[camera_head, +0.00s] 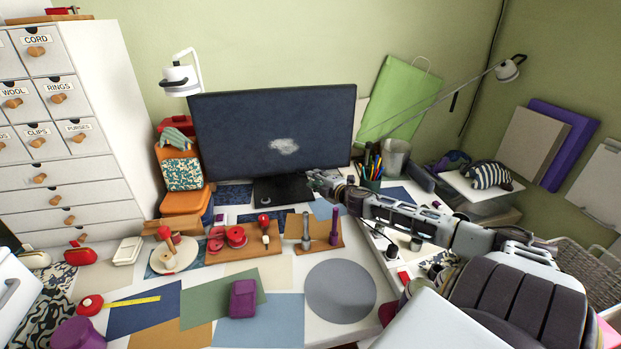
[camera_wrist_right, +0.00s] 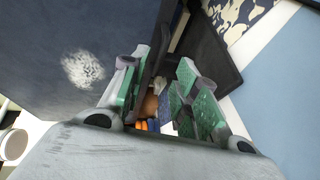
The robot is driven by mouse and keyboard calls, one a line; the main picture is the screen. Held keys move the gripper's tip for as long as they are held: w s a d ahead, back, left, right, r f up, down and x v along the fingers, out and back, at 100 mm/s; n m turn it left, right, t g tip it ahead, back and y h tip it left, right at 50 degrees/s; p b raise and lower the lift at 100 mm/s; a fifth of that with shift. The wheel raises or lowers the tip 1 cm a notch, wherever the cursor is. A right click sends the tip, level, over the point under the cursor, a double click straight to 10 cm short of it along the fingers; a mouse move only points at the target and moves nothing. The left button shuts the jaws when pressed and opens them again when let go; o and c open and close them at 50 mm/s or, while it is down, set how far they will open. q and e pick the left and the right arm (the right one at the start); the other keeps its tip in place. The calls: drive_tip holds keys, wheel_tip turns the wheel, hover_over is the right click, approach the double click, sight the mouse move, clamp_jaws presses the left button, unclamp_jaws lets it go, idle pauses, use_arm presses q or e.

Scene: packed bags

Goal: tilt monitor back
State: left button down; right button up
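The monitor (camera_head: 275,130) stands at the back of the desk against the green wall, its dark screen facing me with a pale smudge near the middle. Its black stand base (camera_head: 283,189) rests on the desk; the base also shows in the right wrist view (camera_wrist_right: 213,48). My right gripper (camera_head: 318,181) is at the monitor's lower edge, right of the stand. In the right wrist view the gripper (camera_wrist_right: 163,75) has its green-padded fingers spread apart, with the screen (camera_wrist_right: 60,50) beside the left finger. I cannot tell whether a finger touches the monitor. My left gripper is not in view.
A pen cup (camera_head: 371,172) stands right of the monitor, near my right arm. An orange box stack (camera_head: 183,200) and a white lamp (camera_head: 181,78) stand left of it. Wooden tool holders (camera_head: 320,232) sit in front. A grey round mat (camera_head: 340,291) lies bare at the front.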

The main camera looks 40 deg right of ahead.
drive_tip(key=shift+w+d+f, duration=0.1)
drive_tip(key=shift+w, duration=0.5)
drive_tip(key=shift+w+d+f, duration=0.1)
drive_tip(key=shift+w, duration=0.45)
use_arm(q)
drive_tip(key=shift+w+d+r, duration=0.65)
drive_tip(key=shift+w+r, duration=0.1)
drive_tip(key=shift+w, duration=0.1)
use_arm(e)
drive_tip(key=shift+w, duration=0.5)
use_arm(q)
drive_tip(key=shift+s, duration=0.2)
use_arm(e)
drive_tip(key=shift+w+f, duration=0.1)
clamp_jaws()
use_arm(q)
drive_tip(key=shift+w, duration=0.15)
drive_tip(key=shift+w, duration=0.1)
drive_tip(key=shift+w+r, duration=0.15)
